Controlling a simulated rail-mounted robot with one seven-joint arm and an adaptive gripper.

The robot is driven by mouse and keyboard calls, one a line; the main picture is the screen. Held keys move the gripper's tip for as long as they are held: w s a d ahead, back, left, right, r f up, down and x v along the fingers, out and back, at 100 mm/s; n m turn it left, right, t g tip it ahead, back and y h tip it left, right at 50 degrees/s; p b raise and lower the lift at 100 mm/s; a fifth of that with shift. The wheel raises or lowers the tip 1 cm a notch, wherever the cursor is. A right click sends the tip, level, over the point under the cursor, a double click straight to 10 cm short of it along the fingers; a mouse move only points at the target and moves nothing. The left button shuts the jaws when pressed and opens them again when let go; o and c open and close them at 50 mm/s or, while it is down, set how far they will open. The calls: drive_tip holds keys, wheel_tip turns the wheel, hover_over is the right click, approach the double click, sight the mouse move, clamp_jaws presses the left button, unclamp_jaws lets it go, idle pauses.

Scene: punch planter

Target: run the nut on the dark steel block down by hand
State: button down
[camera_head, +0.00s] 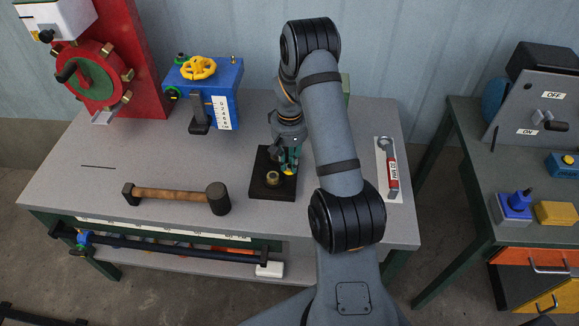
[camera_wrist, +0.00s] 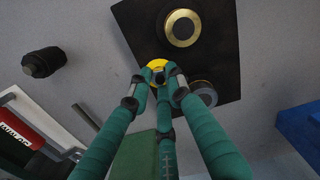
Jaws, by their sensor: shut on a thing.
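The dark steel block (camera_head: 258,184) lies flat on the grey bench, and it fills the upper middle of the wrist view (camera_wrist: 220,55). My gripper (camera_head: 289,167) points down at the block's right part. In the wrist view its green fingers (camera_wrist: 160,72) come together on a small yellow piece, which I take for the nut (camera_wrist: 156,64). The nut also shows under the fingertips in the head view (camera_head: 288,173). The fingers hide much of it, and I cannot see its thread or how high it sits.
A brass ring (camera_head: 272,178) stands on the block beside the fingers. A round metal part (camera_wrist: 205,94) shows behind one finger. A mallet (camera_head: 175,194) lies to the left, a red-handled wrench (camera_head: 391,172) to the right. A blue valve box (camera_head: 222,82) stands behind left.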

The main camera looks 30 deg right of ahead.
drive_tip(key=shift+m, duration=0.7)
drive_tip(key=c, duration=1.6)
unclamp_jaws()
wheel_tip(320, 180, up, 12)
drive_tip(key=shift+r, duration=0.1)
wheel_tip(320, 180, up, 12)
hover_over(290, 166)
